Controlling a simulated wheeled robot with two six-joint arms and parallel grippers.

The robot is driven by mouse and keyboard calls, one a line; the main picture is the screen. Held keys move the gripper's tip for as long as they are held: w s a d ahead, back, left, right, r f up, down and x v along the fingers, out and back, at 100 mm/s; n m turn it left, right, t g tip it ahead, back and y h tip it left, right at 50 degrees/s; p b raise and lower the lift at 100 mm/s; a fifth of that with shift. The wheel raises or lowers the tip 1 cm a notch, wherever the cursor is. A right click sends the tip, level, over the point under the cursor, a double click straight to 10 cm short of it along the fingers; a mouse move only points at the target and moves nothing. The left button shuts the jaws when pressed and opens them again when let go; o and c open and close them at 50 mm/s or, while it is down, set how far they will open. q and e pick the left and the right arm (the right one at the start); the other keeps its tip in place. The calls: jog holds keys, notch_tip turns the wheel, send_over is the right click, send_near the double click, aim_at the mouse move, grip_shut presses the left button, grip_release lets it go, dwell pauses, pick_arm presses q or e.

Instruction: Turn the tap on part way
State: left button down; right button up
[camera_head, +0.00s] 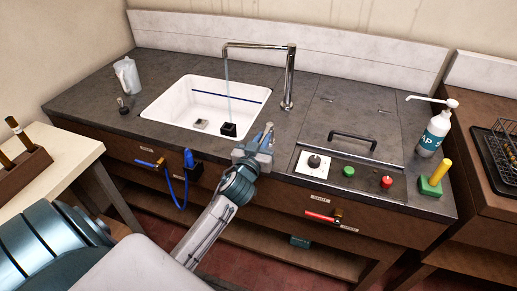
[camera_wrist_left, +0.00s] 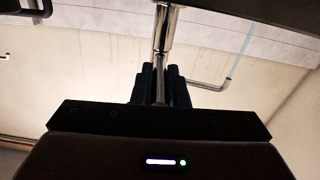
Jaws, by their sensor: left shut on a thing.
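The chrome tap (camera_head: 289,78) stands behind the right side of the white sink (camera_head: 170,88), its spout reaching left over the basin. A thin pale-blue water stream (camera_head: 227,75) falls from the spout into the sink; the stream (camera_wrist_left: 243,48) also shows in the left wrist view. My left gripper (camera_head: 262,138) is at the counter's front, right of the sink. In the left wrist view its dark fingers (camera_wrist_left: 160,88) are shut on a slim metal lever (camera_wrist_left: 160,68), which lines up with the tap column (camera_wrist_left: 167,28). The fingers hide part of the lever. My right gripper is out of view.
A blue line runs along the sink's inner back wall; a dark block (camera_head: 229,130) and a grey piece (camera_head: 200,124) lie in the basin. A grey jug (camera_head: 127,75) stands left. A control panel (camera_head: 313,164), soap bottle (camera_head: 435,130) and green-yellow block (camera_head: 436,178) are right.

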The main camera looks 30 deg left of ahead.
pick_arm(q)
jog(key=shift+w+d+f+n+g+y+b, duration=0.1)
jog(key=shift+d+f+n+g+y+b, duration=0.15)
jog(key=shift+y+b, duration=0.2)
jog(key=shift+w+d+n+g+y+b, duration=0.1)
jog(key=shift+d+n+y+b, duration=0.05)
jog(key=shift+n+y+b, duration=0.25)
jog(key=shift+d+r+n+y, duration=0.15)
jog(key=shift+n+y, duration=0.1)
jog(key=shift+y, duration=0.3)
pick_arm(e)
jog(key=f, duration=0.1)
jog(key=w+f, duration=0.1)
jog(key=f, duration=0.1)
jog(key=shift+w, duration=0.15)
pick_arm(q)
jog(key=c, duration=1.4)
grip_release()
jog(key=shift+c, duration=0.2)
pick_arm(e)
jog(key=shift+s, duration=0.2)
